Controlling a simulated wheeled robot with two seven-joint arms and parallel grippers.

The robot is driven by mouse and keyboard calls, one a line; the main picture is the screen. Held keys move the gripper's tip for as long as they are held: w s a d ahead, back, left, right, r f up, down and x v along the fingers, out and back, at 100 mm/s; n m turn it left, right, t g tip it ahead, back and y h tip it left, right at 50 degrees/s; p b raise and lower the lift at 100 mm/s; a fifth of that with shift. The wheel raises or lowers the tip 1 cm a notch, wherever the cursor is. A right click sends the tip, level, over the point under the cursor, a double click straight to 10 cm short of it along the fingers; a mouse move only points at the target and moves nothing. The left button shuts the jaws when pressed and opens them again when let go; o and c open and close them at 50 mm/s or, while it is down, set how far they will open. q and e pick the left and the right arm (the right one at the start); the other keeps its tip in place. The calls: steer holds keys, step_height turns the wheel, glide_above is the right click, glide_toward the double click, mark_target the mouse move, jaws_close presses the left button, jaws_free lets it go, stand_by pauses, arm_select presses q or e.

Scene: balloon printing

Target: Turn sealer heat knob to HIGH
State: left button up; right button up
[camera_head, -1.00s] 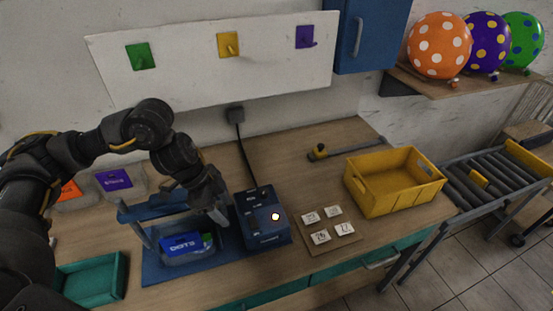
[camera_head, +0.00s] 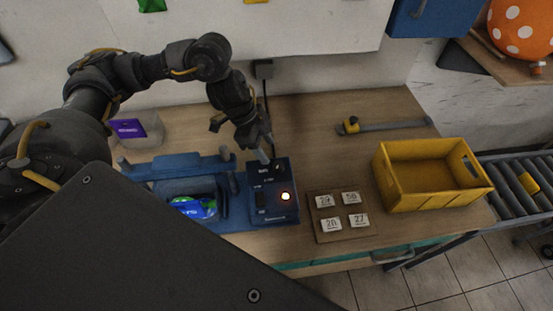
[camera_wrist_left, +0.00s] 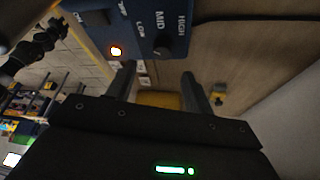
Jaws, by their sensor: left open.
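The blue sealer control box (camera_head: 284,212) stands on the bench in the head view, with a lit orange lamp on it. In the left wrist view, the small black heat knob (camera_wrist_left: 163,46) is on the box face by the printed words MID and HIGH. I cannot tell its exact setting. My left gripper (camera_head: 265,157) is over the back of the box. In the left wrist view the left gripper (camera_wrist_left: 158,74) is open and empty, its fingers apart, with the knob beyond the gap and not gripped. My right gripper is not in view.
The sealer press bar (camera_head: 185,167) stands left of the box, by a clear bag with a blue pack. A board with numbered cards (camera_head: 328,232) lies to the right, then a yellow crate (camera_head: 428,201). A dark panel covers the lower left.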

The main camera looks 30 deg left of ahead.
mark_target(278, 165)
arm_select(q)
steer(key=x, duration=0.3)
steer(key=p+x, duration=0.1)
steer(key=x, duration=0.2)
steer(key=shift+w, duration=0.25)
steer(key=shift+d+f, duration=0.25)
steer(key=shift+f, duration=0.4)
steer(key=shift+w+f, duration=0.1)
steer(key=shift+f, duration=0.05)
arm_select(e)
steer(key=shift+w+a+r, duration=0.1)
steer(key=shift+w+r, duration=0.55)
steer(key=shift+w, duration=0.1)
arm_select(q)
steer(key=c, duration=1)
